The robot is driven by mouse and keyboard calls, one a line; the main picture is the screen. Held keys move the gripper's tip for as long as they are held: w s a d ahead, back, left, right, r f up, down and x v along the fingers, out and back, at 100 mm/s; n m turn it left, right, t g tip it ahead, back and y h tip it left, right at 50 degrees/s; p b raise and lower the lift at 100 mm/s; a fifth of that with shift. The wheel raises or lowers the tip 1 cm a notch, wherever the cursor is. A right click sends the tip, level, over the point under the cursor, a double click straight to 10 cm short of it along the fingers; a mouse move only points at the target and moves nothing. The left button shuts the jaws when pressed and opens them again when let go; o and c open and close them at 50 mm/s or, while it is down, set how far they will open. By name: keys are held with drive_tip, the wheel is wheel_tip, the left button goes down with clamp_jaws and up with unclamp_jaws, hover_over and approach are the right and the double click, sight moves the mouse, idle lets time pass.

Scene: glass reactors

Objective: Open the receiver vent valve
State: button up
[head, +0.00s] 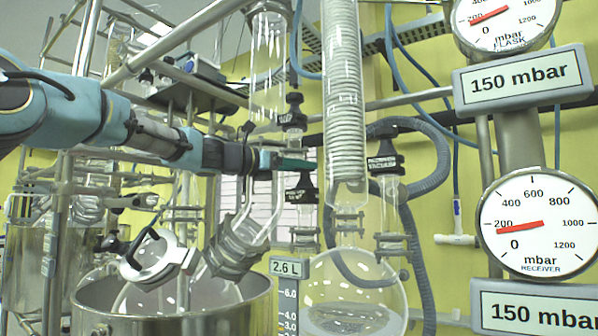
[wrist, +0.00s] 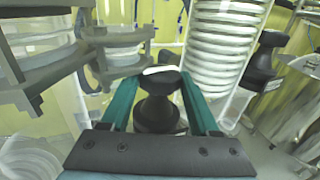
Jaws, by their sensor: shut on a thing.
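The black valve knob (head: 303,190) with small white lettering stands on a glass neck beside the ribbed condenser. The lettering is too small to read surely, but it fits the receiver vent valve. In the head view my gripper (head: 308,163) reaches in from the left, its teal fingers level with the knob's top. In the wrist view the teal fingers of my gripper (wrist: 158,82) lie on both sides of the black knob (wrist: 158,108), shut on it. The fingers partly hide the knob's top in the head view.
A similar black knob (head: 384,160) stands right of the condenser (head: 344,90); another (head: 293,115) is above my gripper. The round receiver flask (head: 352,300) hangs below. The receiver gauge (head: 540,225) and its 150 mbar display (head: 540,310) are at right. Glassware and clamps crowd the left.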

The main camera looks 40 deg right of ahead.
drive_tip(key=t+b, duration=0.1)
drive_tip(key=n+t, duration=0.1)
drive_tip(key=n+t+b, duration=0.1)
drive_tip(key=shift+s+f+b, duration=0.25)
drive_tip(key=shift+s+b, duration=0.05)
drive_tip(key=shift+b, duration=0.05)
drive_tip(key=n+t+b, duration=0.1)
drive_tip(key=t, duration=0.2)
drive_tip(key=shift+s+r+n, duration=0.1)
drive_tip(key=shift+s+n, duration=0.05)
drive_tip(key=shift+n, duration=0.25)
drive_tip(key=shift+r+n+t+y, duration=0.1)
drive_tip(key=shift+n+t+y, duration=0.3)
drive_tip(key=shift+n+t, duration=0.7)
drive_tip(key=shift+t, duration=0.4)
drive_tip(key=shift+s+d+n+t+y, duration=0.15)
drive_tip(key=shift+n+t+y, duration=0.15)
drive_tip(key=shift+t, duration=0.3)
drive_tip(key=shift+n+t+y, duration=0.3)
drive_tip(key=shift+n+t, duration=0.1)
drive_tip(key=shift+t, duration=0.1)
drive_tip(key=shift+s+d+n+t+y+b, duration=0.1)
drive_tip(key=shift+s+n+t+y+b, duration=0.1)
drive_tip(key=shift+n+t+y, duration=0.7)
drive_tip(key=shift+s+d+n+t+y+b, duration=0.15)
drive_tip(key=shift+n+t+y, duration=0.45)
drive_tip(key=shift+t, duration=0.6)
drive_tip(key=shift+w+n+t+y, duration=0.15)
drive_tip(key=shift+n+t+y, duration=0.45)
drive_tip(key=shift+n, duration=0.1)
